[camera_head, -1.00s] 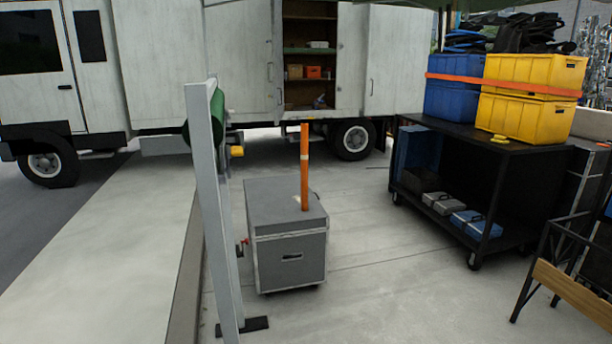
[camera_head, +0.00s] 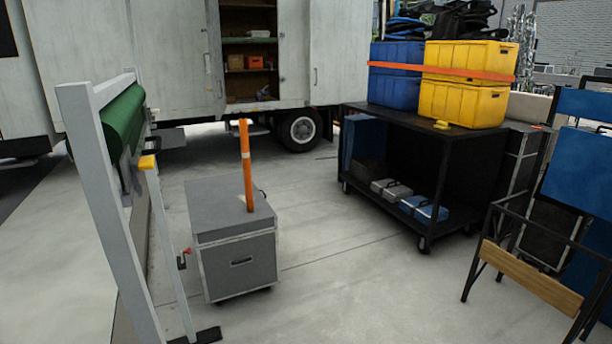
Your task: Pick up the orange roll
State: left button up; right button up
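The orange roll (camera_head: 246,172) is a tall thin orange tube with a pale band near its upper part. It stands nearly upright, tilted slightly, on top of a grey wheeled case (camera_head: 216,211) left of centre. Neither of my grippers shows in the head view. Nothing touches the roll apart from the case top under it.
A white metal stand (camera_head: 101,207) with a green roll (camera_head: 124,122) is close at left. A black cart (camera_head: 391,118) with yellow bins (camera_head: 465,97) and blue bins (camera_head: 395,88) stands right. A folding chair (camera_head: 530,275) is lower right. Open floor lies between case and cart.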

aim_at(242, 121)
jog(key=i, duration=3.3)
